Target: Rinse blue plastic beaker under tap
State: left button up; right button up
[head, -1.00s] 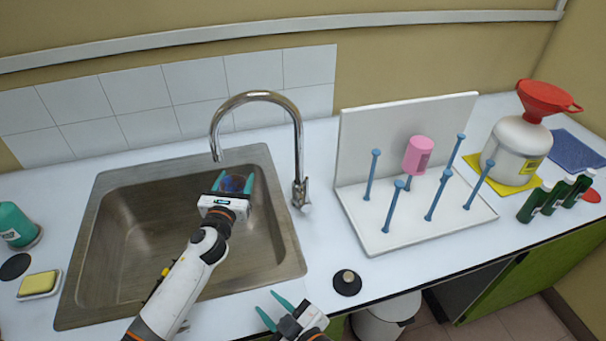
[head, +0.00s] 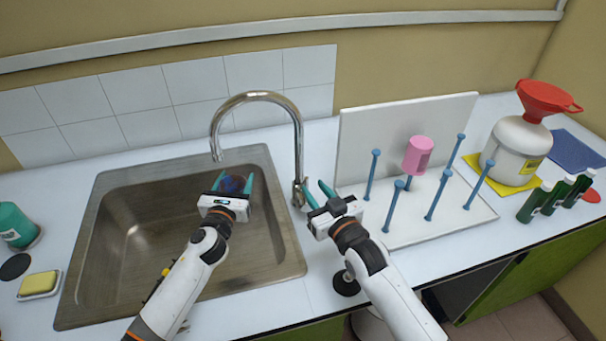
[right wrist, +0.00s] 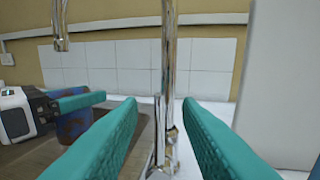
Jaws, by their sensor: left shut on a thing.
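The blue plastic beaker (head: 232,184) is held over the sink (head: 140,215), below and a little right of the spout of the chrome tap (head: 256,97). My left gripper (head: 233,183) is shut on the beaker, which is partly hidden between its fingers. The beaker also shows at the left of the right wrist view (right wrist: 74,124), with a reddish patch on it. My right gripper (head: 318,194) is open at the base of the tap. In the right wrist view the tap's column and lever (right wrist: 166,135) stand between its teal fingers. I see no water flowing.
A white drying rack (head: 408,225) with blue pegs and a pink beaker (head: 418,155) stands right of the tap. A white jug with a red funnel (head: 516,150) and green bottles (head: 553,196) are further right.

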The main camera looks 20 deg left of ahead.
aim_at(308, 181)
jog(key=shift+x, duration=3.45)
jog(key=shift+c, duration=0.5)
grip_shut()
